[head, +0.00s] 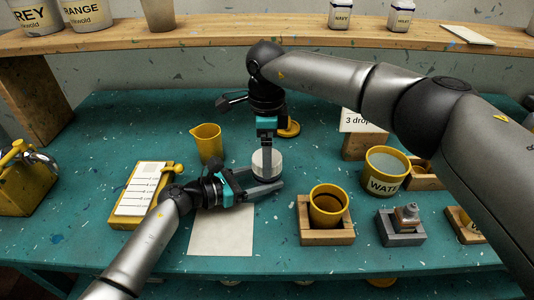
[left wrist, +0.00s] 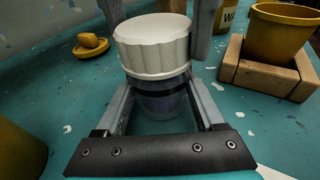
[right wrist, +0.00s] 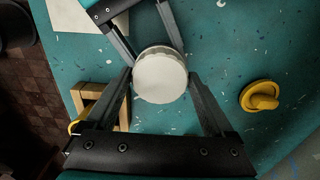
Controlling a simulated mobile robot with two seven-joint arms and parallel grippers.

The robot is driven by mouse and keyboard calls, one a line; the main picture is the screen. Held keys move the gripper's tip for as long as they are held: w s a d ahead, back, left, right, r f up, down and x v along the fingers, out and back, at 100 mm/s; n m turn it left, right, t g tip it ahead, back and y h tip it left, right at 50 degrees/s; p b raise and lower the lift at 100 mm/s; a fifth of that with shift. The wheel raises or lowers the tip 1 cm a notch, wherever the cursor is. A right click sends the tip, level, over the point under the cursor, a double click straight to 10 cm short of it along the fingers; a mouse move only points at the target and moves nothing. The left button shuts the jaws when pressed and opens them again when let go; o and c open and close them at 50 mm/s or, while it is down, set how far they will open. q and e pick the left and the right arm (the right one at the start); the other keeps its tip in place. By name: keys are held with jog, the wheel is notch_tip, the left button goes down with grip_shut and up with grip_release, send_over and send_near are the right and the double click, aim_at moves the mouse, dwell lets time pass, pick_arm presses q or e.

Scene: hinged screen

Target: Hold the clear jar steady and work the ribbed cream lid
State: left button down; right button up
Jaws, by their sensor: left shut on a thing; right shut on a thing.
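The ribbed cream lid (head: 267,163) sits on top of the clear jar (left wrist: 162,104), upright on the teal table. In the left wrist view the lid (left wrist: 153,45) shows its ribbed side and flat top. My left gripper (left wrist: 160,92) is shut on the jar's body, one finger on each side, below the lid. My right gripper (right wrist: 160,80) comes down from above and is shut on the lid (right wrist: 160,72), with fingers at its opposite sides. The jar is mostly hidden in the head view and hidden under the lid in the right wrist view.
A yellow knobbed piece (head: 288,128) lies behind the jar. A yellow cup in a wooden holder (head: 327,236) and a WATER pot (head: 386,180) stand right. A paper sheet (head: 221,240) lies in front.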

jog(key=n, duration=0.7)
jog(key=shift+r, duration=3.2)
jog(key=shift+r, duration=0.1)
notch_tip(320, 180, up, 5)
jog(key=shift+f, duration=0.1)
jog(key=w+d+r, duration=0.1)
jog(key=d+r, duration=0.5)
